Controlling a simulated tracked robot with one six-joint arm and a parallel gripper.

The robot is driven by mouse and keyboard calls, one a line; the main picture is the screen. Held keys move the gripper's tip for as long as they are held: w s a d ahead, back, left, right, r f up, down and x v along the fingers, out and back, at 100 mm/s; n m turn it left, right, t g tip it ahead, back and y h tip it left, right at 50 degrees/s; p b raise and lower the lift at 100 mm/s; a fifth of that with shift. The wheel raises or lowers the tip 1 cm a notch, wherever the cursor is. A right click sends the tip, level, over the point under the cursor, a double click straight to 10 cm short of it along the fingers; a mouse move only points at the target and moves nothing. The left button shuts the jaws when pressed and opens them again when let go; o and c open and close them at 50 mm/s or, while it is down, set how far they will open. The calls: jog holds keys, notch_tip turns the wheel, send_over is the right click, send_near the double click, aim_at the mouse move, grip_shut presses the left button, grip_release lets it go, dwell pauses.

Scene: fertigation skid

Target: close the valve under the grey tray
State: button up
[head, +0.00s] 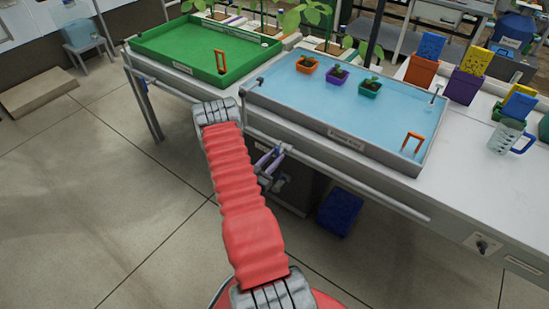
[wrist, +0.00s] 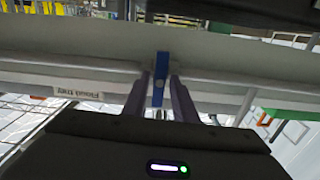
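The grey tray (head: 300,108) holds blue water and stands on the bench at centre in the head view. Below its front edge, a blue valve handle (wrist: 160,82) shows in the wrist view, upright in the picture and crossing the line of a grey pipe (wrist: 90,64). My gripper (wrist: 161,80) is at this handle, with one finger on each side. Narrow gaps seem to separate the fingers from the handle, so it looks open around it. In the head view my gripper (head: 268,162) is below the tray's front left part, and the handle is hardly discernible there.
A green tray (head: 150,52) stands to the left, with another blue handle (head: 144,84) below its front. Orange handles stand in both trays. Small potted plants (head: 337,75) sit in the grey tray. A jug (head: 505,137) stands right. A dark blue object (head: 340,212) is under the bench.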

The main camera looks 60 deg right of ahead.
jog(key=shift+o, duration=0.7)
jog(key=shift+a, duration=0.1)
jog(key=w+a, duration=0.2)
jog(key=a, duration=1.1)
jog(key=shift+a, duration=0.25)
